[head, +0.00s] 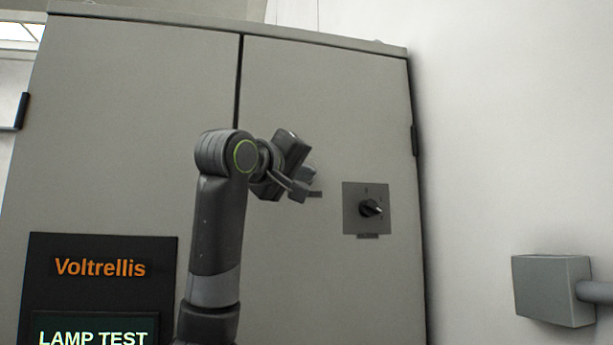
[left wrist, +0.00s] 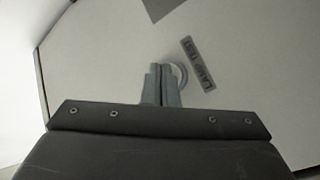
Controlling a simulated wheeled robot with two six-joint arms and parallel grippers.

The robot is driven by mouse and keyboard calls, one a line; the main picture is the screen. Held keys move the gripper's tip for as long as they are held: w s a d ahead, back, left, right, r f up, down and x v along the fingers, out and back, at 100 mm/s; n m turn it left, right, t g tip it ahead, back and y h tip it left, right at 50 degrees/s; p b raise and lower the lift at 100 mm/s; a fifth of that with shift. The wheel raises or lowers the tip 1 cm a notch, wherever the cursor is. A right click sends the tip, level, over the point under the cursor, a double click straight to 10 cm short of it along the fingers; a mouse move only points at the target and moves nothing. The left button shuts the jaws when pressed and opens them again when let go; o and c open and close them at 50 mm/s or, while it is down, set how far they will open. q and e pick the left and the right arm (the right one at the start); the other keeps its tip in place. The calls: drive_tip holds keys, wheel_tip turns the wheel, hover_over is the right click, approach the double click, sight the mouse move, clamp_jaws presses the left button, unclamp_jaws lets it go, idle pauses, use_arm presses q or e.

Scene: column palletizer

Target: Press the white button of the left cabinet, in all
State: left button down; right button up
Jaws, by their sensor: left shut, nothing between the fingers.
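The left gripper (head: 312,193) is in front of the right door of the grey cabinet (head: 330,110), its fingers together and empty. In the left wrist view the shut fingers (left wrist: 161,70) reach to the pale round button (left wrist: 181,74), which shows partly as a ring just beside the tips. A grey label (left wrist: 198,64) next to it appears to read LAMP TEST. I cannot tell whether the tips touch the button or whether it is pressed in. In the head view the button is not visible, apparently behind the gripper. My right gripper is not in view.
A rotary switch (head: 370,208) on a grey plate sits right of the gripper. A dark panel (head: 168,250) at lower left reads Voltrellis, above a screen (head: 93,336) showing LAMP TEST. A grey box (head: 545,290) is on the white wall at right.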

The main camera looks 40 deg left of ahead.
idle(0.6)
use_arm(q)
drive_tip(key=shift+s+d+b, duration=0.35)
drive_tip(key=shift+s+d, duration=0.05)
drive_tip(key=shift+d, duration=0.1)
drive_tip(key=s+d+b, duration=0.1)
drive_tip(key=s+d, duration=0.2)
drive_tip(key=d, duration=0.1)
drive_tip(key=shift+s+b, duration=0.15)
drive_tip(key=shift+b, duration=0.25)
drive_tip(key=shift+a, duration=0.15)
idle(0.5)
